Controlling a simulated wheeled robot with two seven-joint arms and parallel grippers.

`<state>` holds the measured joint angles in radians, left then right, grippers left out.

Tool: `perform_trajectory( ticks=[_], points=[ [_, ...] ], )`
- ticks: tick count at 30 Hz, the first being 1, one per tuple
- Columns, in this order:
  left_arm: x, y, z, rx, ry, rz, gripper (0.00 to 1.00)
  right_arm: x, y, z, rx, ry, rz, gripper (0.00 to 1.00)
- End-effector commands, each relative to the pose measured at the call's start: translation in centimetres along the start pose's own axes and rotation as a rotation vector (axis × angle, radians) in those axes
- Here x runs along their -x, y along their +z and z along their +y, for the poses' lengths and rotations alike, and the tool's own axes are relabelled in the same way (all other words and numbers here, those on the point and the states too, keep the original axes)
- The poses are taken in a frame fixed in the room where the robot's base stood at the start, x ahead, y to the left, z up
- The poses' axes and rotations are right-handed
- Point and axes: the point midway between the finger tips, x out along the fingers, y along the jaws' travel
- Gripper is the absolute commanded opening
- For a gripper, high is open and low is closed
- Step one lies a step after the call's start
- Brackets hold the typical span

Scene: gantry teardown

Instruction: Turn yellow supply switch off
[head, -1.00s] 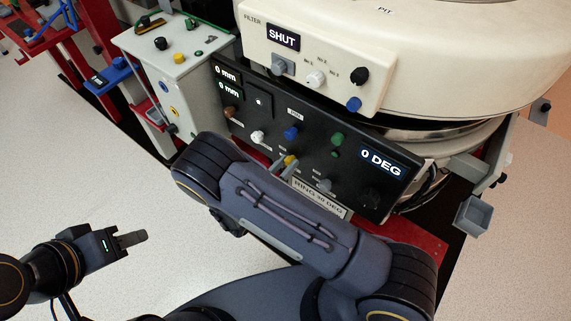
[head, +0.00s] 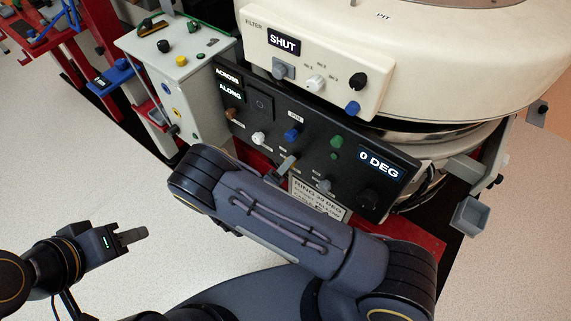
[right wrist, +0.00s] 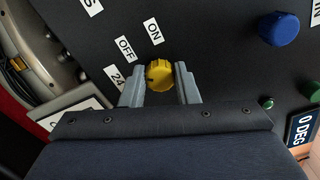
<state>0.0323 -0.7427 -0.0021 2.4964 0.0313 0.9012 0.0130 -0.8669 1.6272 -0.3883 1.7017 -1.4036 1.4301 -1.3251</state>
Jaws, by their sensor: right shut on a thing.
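The yellow supply switch (right wrist: 160,75) is a round ribbed knob on the black panel, with OFF and ON labels (right wrist: 139,41) beside it. In the right wrist view it sits between the fingertips of my right gripper (right wrist: 161,85), which is shut on it. I cannot tell for sure which label the knob points to. In the head view my right gripper (head: 287,165) is at the panel's lower edge and hides the knob. My left gripper (head: 132,237) is in the lower left, away from the panel; its jaw gap is not clear.
The black panel (head: 330,148) carries blue, green, white and brown knobs and a 0 DEG display (head: 380,166). A blue knob (right wrist: 279,29) is near my right gripper. A cream filter housing (head: 440,50) overhangs the panel. A grey box (head: 180,62) stands at left.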

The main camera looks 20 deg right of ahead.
Motion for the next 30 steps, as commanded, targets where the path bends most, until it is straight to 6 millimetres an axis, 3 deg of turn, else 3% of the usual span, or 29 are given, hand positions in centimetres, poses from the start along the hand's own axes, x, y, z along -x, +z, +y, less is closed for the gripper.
perform_trajectory(
  ticks=[15, 30],
  points=[
    [0.66, -0.33, 0.30, 0.000, 0.000, 0.000, 0.36, 0.01, 0.00, 0.10, 0.442, 0.001, 0.000, 0.05],
    [0.83, -0.42, 0.38, 0.000, 0.000, 0.000, 0.36, 0.02, -0.04, 0.22, 0.621, 0.001, -0.001, 0.05]
  ],
)
